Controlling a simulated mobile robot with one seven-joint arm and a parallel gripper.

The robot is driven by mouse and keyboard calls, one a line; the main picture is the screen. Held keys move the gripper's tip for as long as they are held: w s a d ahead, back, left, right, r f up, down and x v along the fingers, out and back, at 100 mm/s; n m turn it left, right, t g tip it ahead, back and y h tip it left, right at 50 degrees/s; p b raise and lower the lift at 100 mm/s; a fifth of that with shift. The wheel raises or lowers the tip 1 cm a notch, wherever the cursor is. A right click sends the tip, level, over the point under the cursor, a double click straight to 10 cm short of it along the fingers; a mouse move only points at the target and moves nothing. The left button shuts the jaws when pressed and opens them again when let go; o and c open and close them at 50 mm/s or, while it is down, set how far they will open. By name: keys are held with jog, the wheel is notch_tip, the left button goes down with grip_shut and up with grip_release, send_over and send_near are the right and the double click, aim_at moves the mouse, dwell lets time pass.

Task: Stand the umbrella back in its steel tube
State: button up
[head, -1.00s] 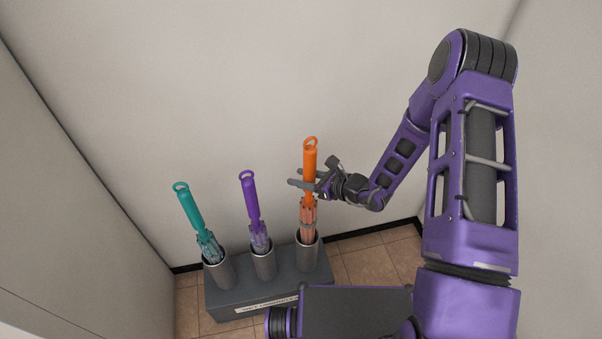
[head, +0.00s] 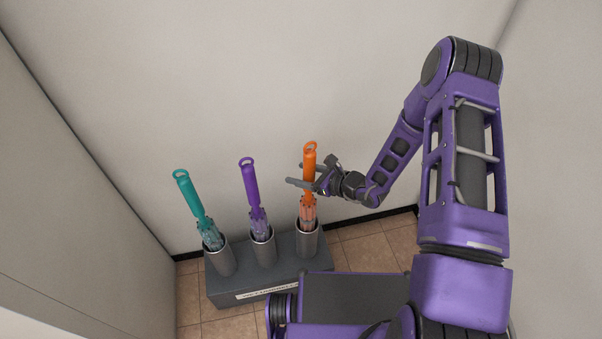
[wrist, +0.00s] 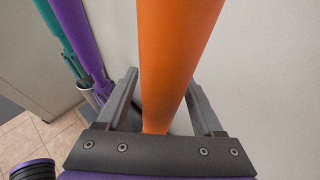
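The orange umbrella (head: 310,155) stands nearly upright, its folded lower part inside the right steel tube (head: 307,243). Its orange handle also fills the middle of the wrist view (wrist: 175,45). My gripper (head: 296,173) is at the handle, with one finger on each side. In the wrist view my gripper (wrist: 163,78) shows gaps between the handle and both fingers, so it is open around the handle. The umbrella's tip is hidden in the tube.
A teal umbrella (head: 190,196) and a purple umbrella (head: 250,188) stand in the left tube (head: 222,262) and middle tube (head: 264,252). The grey stand (head: 285,275) is close to the back wall, with a wall at left.

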jog(key=shift+o, duration=0.3)
jog(key=p+v, duration=0.2)
jog(key=v, duration=1.5)
jog(key=shift+d+r, duration=0.15)
jog(key=shift+d, duration=0.05)
